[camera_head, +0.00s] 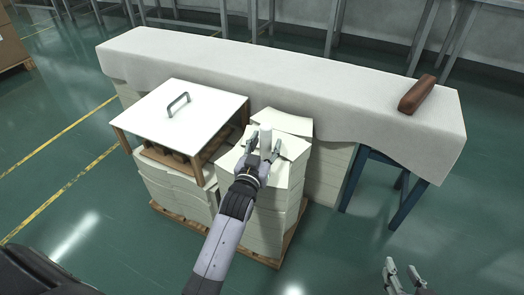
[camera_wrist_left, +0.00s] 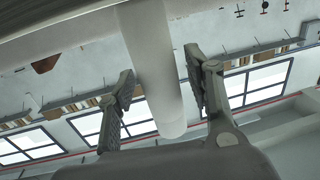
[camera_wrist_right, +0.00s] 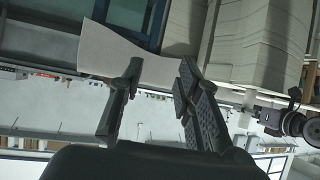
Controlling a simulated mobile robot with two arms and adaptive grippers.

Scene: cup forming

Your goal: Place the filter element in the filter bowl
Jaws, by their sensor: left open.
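A white cylinder (camera_head: 265,138), which looks like the filter element, stands upright over the stacked white sheets. My left gripper (camera_head: 264,153) is open, with one finger on each side of the cylinder. My right gripper (camera_head: 400,277) is at the lower right over the floor. In the right wrist view its fingers (camera_wrist_right: 155,100) are apart with nothing between them. I cannot make out a filter bowl.
Stacks of white sheets (camera_head: 262,225) stand on a wooden pallet (camera_head: 264,258). A white lid with a handle (camera_head: 205,112) covers a wooden frame at left. Behind is a long cloth-covered table (camera_head: 300,78) with a brown block (camera_head: 417,93) at its right. Green floor is clear at right.

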